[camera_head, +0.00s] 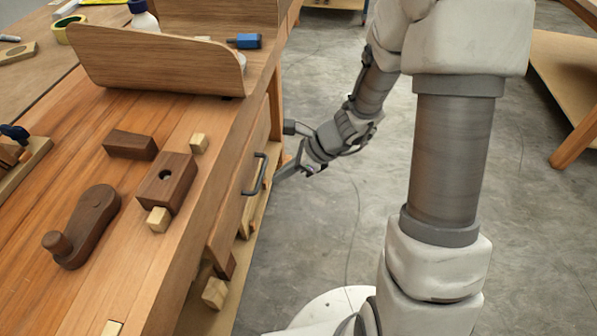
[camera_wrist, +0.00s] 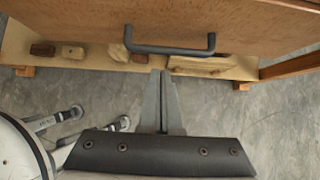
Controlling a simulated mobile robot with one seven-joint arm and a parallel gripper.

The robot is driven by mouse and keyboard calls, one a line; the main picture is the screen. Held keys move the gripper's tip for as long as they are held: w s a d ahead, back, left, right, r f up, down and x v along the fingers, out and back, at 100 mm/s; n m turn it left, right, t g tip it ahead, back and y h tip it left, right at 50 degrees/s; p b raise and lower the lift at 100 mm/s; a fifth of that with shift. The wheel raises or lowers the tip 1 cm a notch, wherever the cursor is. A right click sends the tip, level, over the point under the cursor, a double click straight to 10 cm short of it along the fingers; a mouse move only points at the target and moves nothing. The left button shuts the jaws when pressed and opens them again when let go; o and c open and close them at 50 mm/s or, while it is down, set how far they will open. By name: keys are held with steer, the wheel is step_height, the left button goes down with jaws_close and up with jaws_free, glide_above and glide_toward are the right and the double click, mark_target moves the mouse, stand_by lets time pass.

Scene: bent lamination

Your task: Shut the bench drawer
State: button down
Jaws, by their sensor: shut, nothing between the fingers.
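The bench drawer has a plain wooden front (camera_head: 232,197) on the right side of the bench, with a dark bar handle (camera_head: 256,174). In the wrist view the drawer front (camera_wrist: 240,22) fills the top, and the handle (camera_wrist: 170,49) crosses its middle. How far the drawer stands out is hard to tell. My gripper (camera_head: 279,176) is shut and empty, just right of the handle in the head view. In the wrist view its closed fingertips (camera_wrist: 161,73) point at the drawer, just below the handle. I cannot tell whether they touch anything.
The wooden bench top (camera_head: 85,110) carries dark wood blocks (camera_head: 167,183), a dark plane-like tool (camera_head: 82,225) and a curved plywood piece (camera_head: 155,60). A low shelf (camera_wrist: 225,70) with wood offcuts lies under the drawer. The concrete floor (camera_head: 310,245) beside the bench is mostly clear.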

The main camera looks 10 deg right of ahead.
mark_target(247, 175)
steer(key=shift+w+a+f, duration=0.1)
steer(key=shift+w+a, duration=0.1)
steer(key=shift+a, duration=0.3)
steer(key=shift+w+a+f, duration=0.1)
steer(key=shift+w+a, duration=0.1)
steer(key=shift+a, duration=0.3)
steer(key=shift+w+a, duration=0.25)
steer(key=shift+a, duration=0.55)
steer(key=shift+w+a, duration=0.3)
steer(key=shift+a, duration=0.45)
steer(key=shift+w+a, duration=0.25)
steer(key=shift+a, duration=0.55)
steer(key=shift+r, duration=0.1)
